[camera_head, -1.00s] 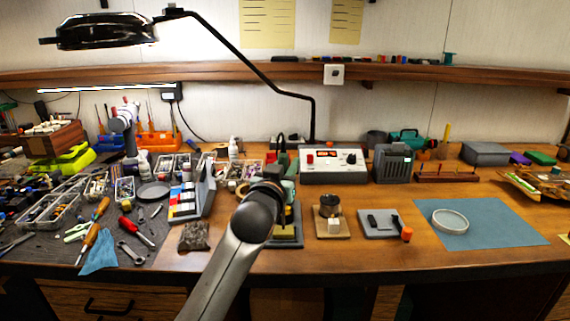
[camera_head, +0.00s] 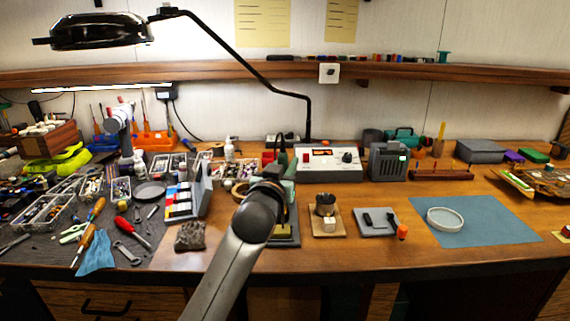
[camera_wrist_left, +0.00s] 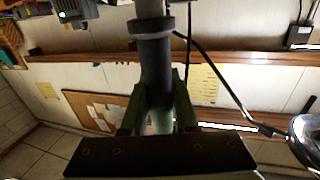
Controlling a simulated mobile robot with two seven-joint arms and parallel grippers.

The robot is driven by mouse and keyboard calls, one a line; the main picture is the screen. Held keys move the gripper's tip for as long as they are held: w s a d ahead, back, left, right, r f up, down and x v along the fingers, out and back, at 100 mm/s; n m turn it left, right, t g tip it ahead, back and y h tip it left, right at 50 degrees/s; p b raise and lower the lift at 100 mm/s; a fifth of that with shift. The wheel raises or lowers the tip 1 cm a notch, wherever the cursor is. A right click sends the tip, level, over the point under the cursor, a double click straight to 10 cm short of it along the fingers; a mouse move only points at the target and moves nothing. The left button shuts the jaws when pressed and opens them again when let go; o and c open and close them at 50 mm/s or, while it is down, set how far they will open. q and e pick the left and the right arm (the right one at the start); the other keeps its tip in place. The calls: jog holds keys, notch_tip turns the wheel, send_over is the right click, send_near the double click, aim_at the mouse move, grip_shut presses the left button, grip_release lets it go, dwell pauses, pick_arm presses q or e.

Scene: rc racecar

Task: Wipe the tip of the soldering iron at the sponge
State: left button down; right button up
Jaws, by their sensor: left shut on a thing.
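My left gripper (camera_wrist_left: 158,88) is shut on the soldering iron (camera_wrist_left: 155,62); its dark round handle with a wider collar sits between the two green fingers in the wrist view. In the head view my left arm reaches up from the bottom middle and covers most of the gripper and iron. The yellow sponge (camera_head: 284,231) lies in a dark stand (camera_head: 287,242) just right of my arm, partly hidden by it. The iron's tip is hidden, so I cannot tell whether it touches the sponge. My right gripper is not in view.
A soldering station (camera_head: 328,163) stands behind the stand. A small pot (camera_head: 325,204) on a wooden base and a grey tray (camera_head: 376,222) stand to the right. A blue mat (camera_head: 480,228) holds a round dish. Tools crowd the left. A lamp arm (camera_head: 250,65) arches overhead.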

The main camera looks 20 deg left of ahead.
pick_arm(q)
jog(key=shift+d, duration=0.25)
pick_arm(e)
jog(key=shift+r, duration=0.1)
pick_arm(q)
jog(key=shift+a+p, duration=0.15)
jog(key=shift+p, duration=0.15)
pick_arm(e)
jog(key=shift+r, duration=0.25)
pick_arm(q)
jog(key=shift+s+a+p, duration=0.2)
jog(key=shift+a+p, duration=0.65)
jog(key=shift+p, duration=0.15)
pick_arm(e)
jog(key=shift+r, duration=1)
pick_arm(q)
jog(key=shift+s+a, duration=0.1)
jog(key=shift+a, duration=0.1)
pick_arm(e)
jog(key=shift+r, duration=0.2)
pick_arm(q)
jog(key=shift+w+d+p, duration=0.2)
jog(key=shift+d+p, duration=0.2)
jog(key=shift+d, duration=0.2)
jog(key=shift+w+d+p, duration=0.15)
jog(key=shift+d+p, duration=0.25)
jog(key=shift+d, duration=0.2)
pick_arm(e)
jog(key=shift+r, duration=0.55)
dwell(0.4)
